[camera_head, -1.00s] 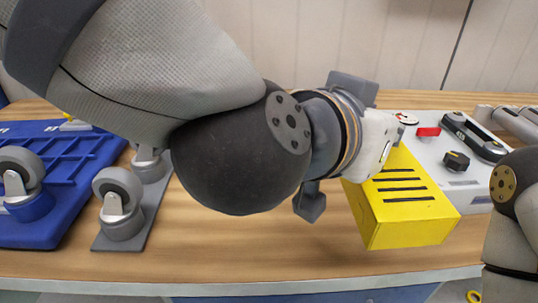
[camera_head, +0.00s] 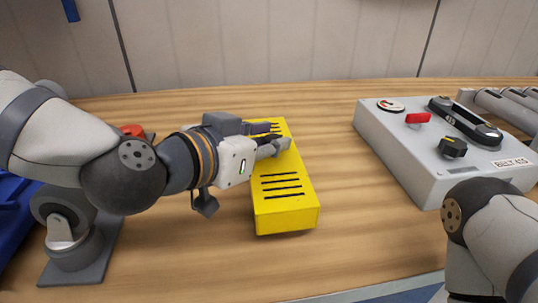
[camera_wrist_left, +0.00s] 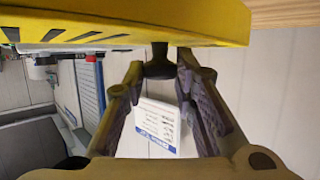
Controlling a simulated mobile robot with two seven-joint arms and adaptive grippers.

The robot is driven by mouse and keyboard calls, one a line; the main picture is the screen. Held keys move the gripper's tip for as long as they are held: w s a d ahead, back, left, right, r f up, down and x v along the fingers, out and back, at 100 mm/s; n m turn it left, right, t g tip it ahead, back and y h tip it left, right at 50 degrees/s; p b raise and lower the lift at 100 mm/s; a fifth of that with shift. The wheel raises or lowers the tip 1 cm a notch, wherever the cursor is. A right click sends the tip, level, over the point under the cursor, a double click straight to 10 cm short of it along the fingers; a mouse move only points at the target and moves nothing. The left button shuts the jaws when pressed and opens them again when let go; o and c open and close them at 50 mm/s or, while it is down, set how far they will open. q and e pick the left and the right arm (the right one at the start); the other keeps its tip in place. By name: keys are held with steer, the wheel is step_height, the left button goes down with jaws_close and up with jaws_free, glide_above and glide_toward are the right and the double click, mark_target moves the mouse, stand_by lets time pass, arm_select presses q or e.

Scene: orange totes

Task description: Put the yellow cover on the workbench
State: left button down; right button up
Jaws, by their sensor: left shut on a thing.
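The yellow cover (camera_head: 290,205), a long box with black slots, is over the middle of the wooden workbench (camera_head: 190,255), left of the grey control box. I cannot tell whether its underside touches the wood. My left gripper (camera_head: 268,143) reaches it from the left and is shut on it near its far half. In the left wrist view the yellow cover (camera_wrist_left: 190,22) fills the top edge, and the fingers (camera_wrist_left: 160,66) close around a dark knob-like part beneath it. My right arm shows at the lower right; its gripper is out of view.
The grey control box (camera_head: 400,150), with a red switch (camera_head: 417,118), a black knob and a black handle, stands at the right. Bare wood separates cover and box.

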mark_target(270, 157)
arm_select(q)
step_height(270, 157, down, 3)
steer(key=shift+f+b, duration=0.15)
steer(key=shift+b, duration=0.15)
steer(key=shift+d+r, duration=0.1)
steer(key=shift+r, duration=0.15)
steer(key=shift+f, duration=0.1)
arm_select(e)
steer(key=shift+s+f, duration=0.45)
steer(key=shift+f, duration=0.05)
arm_select(q)
steer(key=c, duration=1.3)
jaws_free()
steer(key=shift+f, duration=0.1)
steer(key=shift+s, duration=0.1)
